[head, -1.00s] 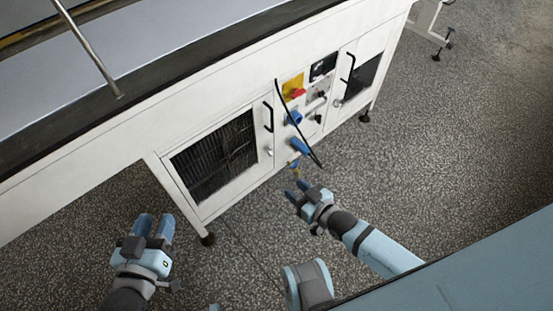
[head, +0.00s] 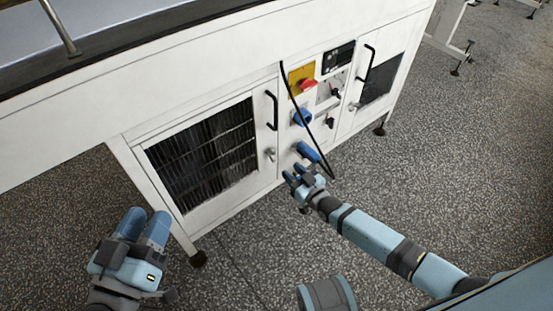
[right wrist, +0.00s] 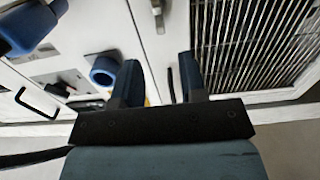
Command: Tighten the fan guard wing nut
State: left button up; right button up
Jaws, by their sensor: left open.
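The fan guard (head: 205,155) is a dark mesh panel in the left door of the white cabinet; it also shows at the right of the right wrist view (right wrist: 255,40). A small metal fastener (head: 270,155) sits right of the mesh, below the black door handle. It shows in the right wrist view (right wrist: 158,15) beyond the fingers; I cannot tell whether it is the wing nut. My right gripper (head: 293,172) is in front of the cabinet, low and right of the fastener, open and empty (right wrist: 160,78). My left gripper (head: 146,221) is open and empty, lower left.
A blue plug (head: 308,151) and a blue socket (head: 302,117) are close to my right gripper, with a black cable (head: 296,105) hanging past them. A red knob on a yellow plate (head: 301,79) is above. The speckled floor (head: 400,200) is clear at right.

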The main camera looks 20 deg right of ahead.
aim_at(275, 154)
jog(key=b+x, duration=0.2)
jog(key=x, duration=0.6)
jog(key=shift+w+a+b, duration=0.1)
jog(key=shift+w+b, duration=0.15)
jog(key=shift+b, duration=0.05)
pick_arm(q)
jog(key=f+g, duration=0.1)
jog(key=f, duration=0.1)
jog(key=f+g, duration=0.1)
jog(key=f, duration=0.1)
jog(key=shift+d+f+m, duration=0.2)
jog(key=shift+f+m, duration=0.1)
jog(key=shift+f, duration=0.05)
pick_arm(e)
grip_shut()
